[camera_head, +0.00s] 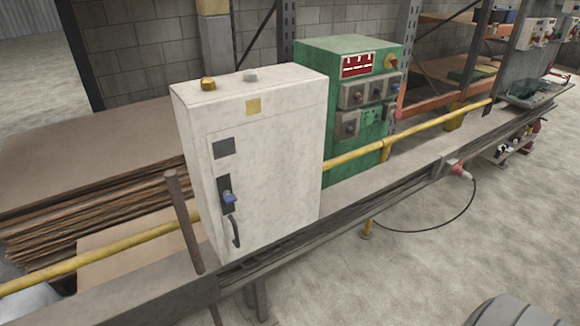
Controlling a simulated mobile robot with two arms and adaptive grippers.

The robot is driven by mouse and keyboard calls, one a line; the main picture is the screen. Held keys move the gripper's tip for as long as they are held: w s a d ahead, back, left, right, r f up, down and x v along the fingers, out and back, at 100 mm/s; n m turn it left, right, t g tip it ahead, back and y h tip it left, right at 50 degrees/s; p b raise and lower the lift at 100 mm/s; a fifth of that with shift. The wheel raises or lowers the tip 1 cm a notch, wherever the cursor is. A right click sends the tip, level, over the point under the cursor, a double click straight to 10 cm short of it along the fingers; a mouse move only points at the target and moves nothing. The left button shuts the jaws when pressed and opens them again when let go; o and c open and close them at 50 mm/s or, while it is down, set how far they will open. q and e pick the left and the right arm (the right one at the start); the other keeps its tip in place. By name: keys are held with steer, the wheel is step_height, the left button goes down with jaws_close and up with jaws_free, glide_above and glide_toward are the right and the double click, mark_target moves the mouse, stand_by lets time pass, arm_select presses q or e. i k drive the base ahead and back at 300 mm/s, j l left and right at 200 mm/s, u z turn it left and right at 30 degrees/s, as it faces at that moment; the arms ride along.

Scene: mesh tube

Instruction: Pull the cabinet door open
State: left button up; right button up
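A white cabinet (281,160) stands upright on a long grey ledge, left of the middle of the head view. Its door (276,175) faces me and looks closed. A dark curved handle (235,232) sits low on the left side of the door. Just above it is a dark latch plate with a blue knob (228,197). Neither of my grippers is in view.
A brown post (183,222) rises just left of the cabinet. A yellow rail (405,131) runs behind it, next to a green electrical box (340,83). Stacked boards (85,170) lie behind left. A cable (425,231) hangs from the ledge. The floor at front right is mostly clear.

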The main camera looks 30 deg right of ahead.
mark_target(266, 147)
steer(key=z, duration=0.9)
